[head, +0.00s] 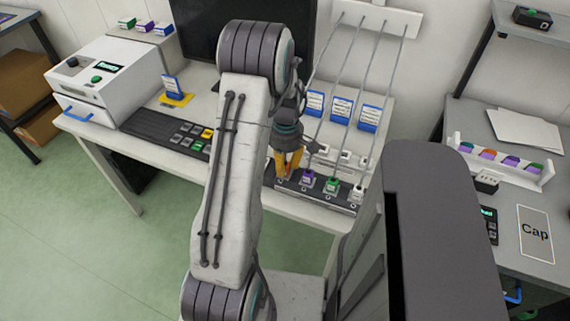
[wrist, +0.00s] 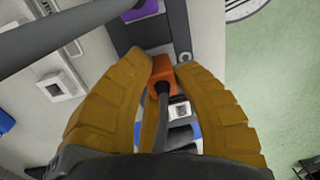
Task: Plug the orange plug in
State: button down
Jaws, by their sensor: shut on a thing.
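My gripper (head: 290,163) has orange-brown fingers and is at the left end of a dark socket strip (head: 318,195) on the desk. In the wrist view, my gripper (wrist: 170,65) is shut on the orange plug (wrist: 160,84), with its grey cable running back between the fingers. The plug is over or against the dark strip (wrist: 150,35); I cannot tell whether it is seated. In the head view the plug is hidden by the fingers. A purple plug (head: 308,180), a green plug (head: 332,184) and a white plug (head: 357,192) stand along the strip.
Grey cables hang from a white wall panel (head: 375,18) close to my gripper. White sockets (head: 345,158) and blue-framed cards (head: 341,110) stand behind the strip. A dark monitor (head: 245,40) is behind my arm. A white machine (head: 110,80) is at left.

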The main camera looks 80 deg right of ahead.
dwell(0.3)
jog(key=shift+c, duration=2)
grip_release()
jog(key=shift+r, duration=0.15)
jog(key=shift+r+p, duration=2.8)
jog(key=shift+r, duration=1.05)
